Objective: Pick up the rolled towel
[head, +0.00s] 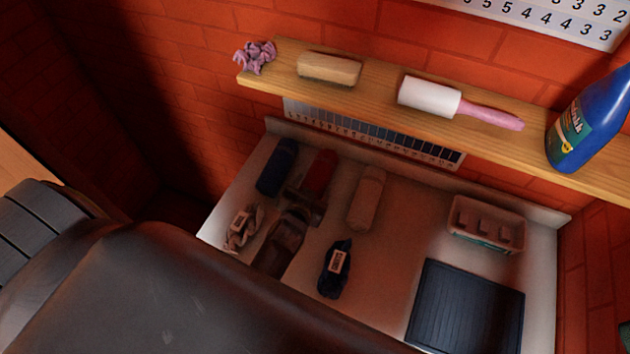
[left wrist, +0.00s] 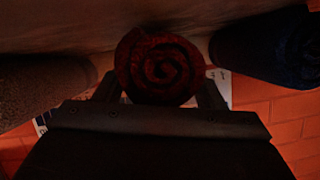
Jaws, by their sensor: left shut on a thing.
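The red rolled towel (head: 320,168) lies between a dark blue roll (head: 277,167) and a beige roll (head: 366,198) at the back left of the pale counter. My left gripper (head: 306,195) is shut on its near end. In the left wrist view the towel's spiral end (left wrist: 160,68) sits between the two fingers, with the beige roll (left wrist: 40,88) at left and the blue roll (left wrist: 280,48) at right, both apart from it. I cannot tell whether the towel touches the counter. My right gripper is not in view.
A tagged grey cloth (head: 243,229), a tagged dark bundle (head: 336,268), a pink tray (head: 486,224) and a black mat (head: 466,308) are on the counter (head: 411,225). A wooden shelf (head: 380,88) above holds a lint roller (head: 430,97) and a blue bottle (head: 588,120).

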